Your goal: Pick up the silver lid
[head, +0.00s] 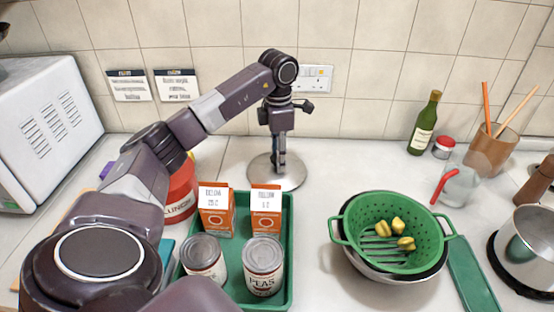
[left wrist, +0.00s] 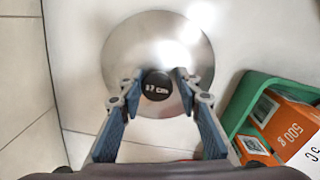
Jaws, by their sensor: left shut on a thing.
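The silver lid (head: 262,177) is a round, shiny disc lying on the white counter near the tiled wall, behind the green tray. In the left wrist view the lid (left wrist: 186,48) shows from above, with a black knob (left wrist: 157,85) at its middle marked "17 cm". My left gripper (head: 281,168) points straight down over the lid's middle. In the left wrist view my left gripper (left wrist: 157,82) has its two fingers on either side of the knob, shut on it. The lid appears to rest on the counter. My right gripper is not in view.
The green tray (head: 291,245) with cans and orange boxes stands just in front of the lid. A green colander (head: 362,222) holding yellow pieces sits in a bowl to the right. The tiled wall (head: 390,60) is close behind. Counter between lid and bottle (head: 424,124) is clear.

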